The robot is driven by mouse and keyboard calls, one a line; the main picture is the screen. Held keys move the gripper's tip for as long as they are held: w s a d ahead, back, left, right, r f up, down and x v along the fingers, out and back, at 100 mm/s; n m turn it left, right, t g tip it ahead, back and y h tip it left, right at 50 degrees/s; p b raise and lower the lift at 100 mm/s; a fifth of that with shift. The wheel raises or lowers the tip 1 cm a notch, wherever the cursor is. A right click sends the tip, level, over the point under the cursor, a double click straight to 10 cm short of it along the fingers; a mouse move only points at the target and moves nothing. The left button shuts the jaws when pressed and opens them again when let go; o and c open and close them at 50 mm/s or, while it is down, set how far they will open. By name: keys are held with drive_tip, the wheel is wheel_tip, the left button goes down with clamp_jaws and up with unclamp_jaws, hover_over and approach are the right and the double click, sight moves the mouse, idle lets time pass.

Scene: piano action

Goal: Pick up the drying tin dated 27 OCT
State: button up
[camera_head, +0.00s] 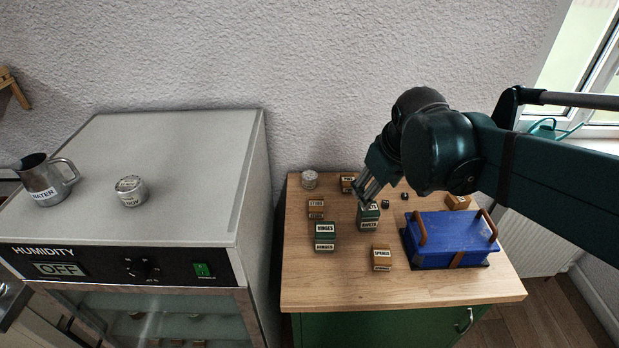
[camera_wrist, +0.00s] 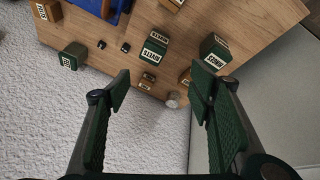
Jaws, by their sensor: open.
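A small round silvery tin (camera_head: 309,180) stands at the back left corner of the wooden worktop; its date cannot be read. It also shows in the wrist view as a pale round thing (camera_wrist: 172,100) between my fingers in the picture, apart from them. A second round tin (camera_head: 130,191) stands on top of the humidity cabinet, its label seeming to read NOV. My gripper (camera_head: 366,199) is open and empty above the worktop, right of the worktop tin and close to a green box (camera_head: 368,217). The wrist view shows both fingers spread (camera_wrist: 161,93).
Green and tan labelled boxes, such as the HINGES box (camera_head: 325,236) and a tan box (camera_head: 381,257), stand about the worktop (camera_head: 345,285). A blue toolbox (camera_head: 450,240) is at right. The humidity cabinet (camera_head: 190,150) is at left, with a water jug (camera_head: 44,180) on top.

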drive_tip(key=w+a+n+g+p, duration=0.1)
drive_tip(key=w+a+n+p, duration=0.25)
drive_tip(key=w, duration=0.55)
drive_tip(key=n+g+h+p, duration=0.1)
drive_tip(key=n+g+p, duration=0.3)
drive_tip(key=n+p, duration=0.4)
hover_over(308, 175)
drive_tip(key=b, duration=0.1)
drive_tip(key=shift+n, duration=0.25)
drive_tip(key=f, duration=1.2)
drive_tip(key=shift+s+a+f, duration=0.15)
drive_tip(key=shift+s+f, duration=0.15)
drive_tip(key=shift+f, duration=0.1)
drive_tip(key=shift+w+a+f, duration=0.3)
drive_tip(key=shift+a+f, duration=0.05)
drive_tip(key=shift+f, duration=0.25)
drive_tip(key=shift+f, duration=0.1)
drive_tip(key=shift+d+f, duration=0.2)
drive_tip(key=shift+f, duration=1)
drive_tip(key=shift+f, duration=0.1)
